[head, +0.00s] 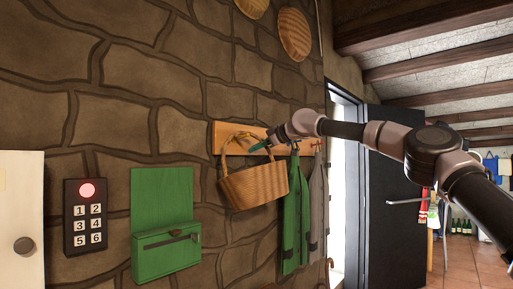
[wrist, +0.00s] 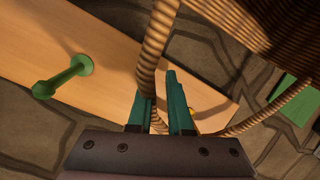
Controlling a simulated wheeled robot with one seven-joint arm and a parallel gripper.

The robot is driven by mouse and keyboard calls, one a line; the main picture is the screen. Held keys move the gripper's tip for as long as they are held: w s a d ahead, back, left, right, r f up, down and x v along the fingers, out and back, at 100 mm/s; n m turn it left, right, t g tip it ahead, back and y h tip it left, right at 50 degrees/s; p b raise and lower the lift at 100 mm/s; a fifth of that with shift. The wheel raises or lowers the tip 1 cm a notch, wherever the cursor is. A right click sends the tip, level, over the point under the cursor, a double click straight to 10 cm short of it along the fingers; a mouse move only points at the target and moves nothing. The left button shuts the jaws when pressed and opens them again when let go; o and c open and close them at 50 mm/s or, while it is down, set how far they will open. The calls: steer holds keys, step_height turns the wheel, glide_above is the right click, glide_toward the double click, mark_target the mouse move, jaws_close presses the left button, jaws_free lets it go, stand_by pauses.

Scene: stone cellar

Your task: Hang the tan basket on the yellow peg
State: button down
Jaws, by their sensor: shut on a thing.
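The tan basket (head: 254,186) hangs tilted in front of the wall rack in the head view. Its woven side (wrist: 268,28) fills the upper right of the wrist view. My gripper (head: 262,146) is at the rack's height, with its teal fingers (wrist: 163,105) closed on the basket's rope-like handle (wrist: 158,45). A small piece of the yellow peg (wrist: 194,112) shows just right of the fingers, against the board; the rest is hidden. I cannot tell whether the handle touches this peg.
The wooden rack board (head: 233,106) is fixed to the stone wall. A bare green peg (wrist: 66,78) stands left in the wrist view. A green coat (head: 297,215) and a grey coat (head: 318,200) hang at right. A green box (head: 166,257) and keypad (head: 85,218) are left.

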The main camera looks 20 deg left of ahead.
stand_by(0.4)
steer(key=c, duration=0.8)
jaws_free()
steer(key=shift+o, duration=0.2)
steer(key=shift+d, duration=0.15)
